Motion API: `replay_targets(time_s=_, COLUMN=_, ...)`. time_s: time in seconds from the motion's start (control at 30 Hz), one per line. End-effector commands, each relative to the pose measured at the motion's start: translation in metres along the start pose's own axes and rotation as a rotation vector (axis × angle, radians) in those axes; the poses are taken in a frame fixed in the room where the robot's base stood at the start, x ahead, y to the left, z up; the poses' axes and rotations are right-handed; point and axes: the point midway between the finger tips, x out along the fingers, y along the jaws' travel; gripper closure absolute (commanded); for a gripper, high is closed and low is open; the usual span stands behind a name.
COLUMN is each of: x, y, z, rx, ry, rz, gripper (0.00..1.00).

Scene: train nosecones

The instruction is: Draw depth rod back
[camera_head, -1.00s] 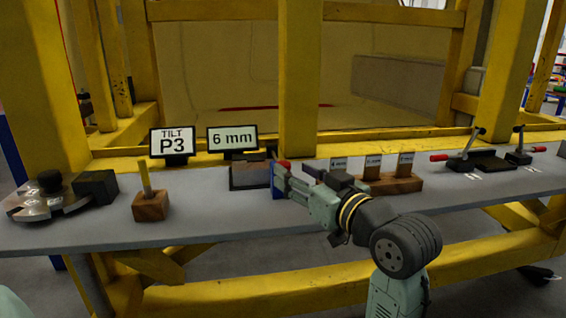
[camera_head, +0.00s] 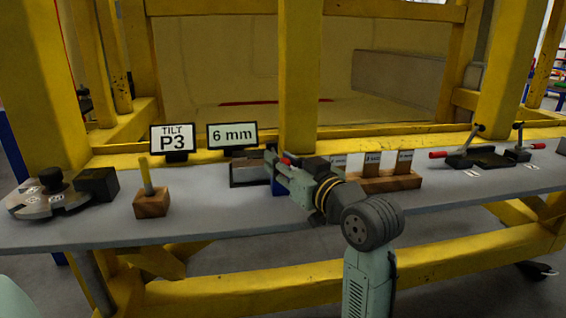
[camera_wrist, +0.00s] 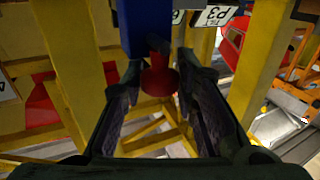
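The depth rod's red knob (camera_wrist: 160,78) sits under a blue block (camera_wrist: 130,22) in the wrist view, between my two fingers. My gripper (camera_wrist: 160,85) has its fingers spread to either side of the knob. I cannot tell whether a fingertip touches it. In the head view, my gripper (camera_head: 278,172) is by the blue block at the table's middle, and the arm hides most of the rod. A display (camera_head: 232,136) reading "6 mm" stands behind, its face pale green.
A "TILT P3" display (camera_head: 172,140) stands to the left. A wooden block with a yellow peg (camera_head: 151,203), a dark block (camera_head: 97,184) and a round metal dial (camera_head: 48,196) are farther left. A wooden rack (camera_head: 390,183) is right of my gripper, with levers (camera_head: 475,155) beyond.

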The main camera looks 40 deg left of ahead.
Motion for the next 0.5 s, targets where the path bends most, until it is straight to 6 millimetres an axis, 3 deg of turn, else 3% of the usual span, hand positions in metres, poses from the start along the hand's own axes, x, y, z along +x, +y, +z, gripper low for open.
replay_targets(time_s=0.37, x=-0.0002, y=0.0, z=0.0, rx=0.0, ry=0.0, rz=0.0, gripper=1.0)
replay_targets(time_s=0.5, x=-0.0001, y=0.0, z=0.0, rx=0.0, ry=0.0, rz=0.0, gripper=1.0)
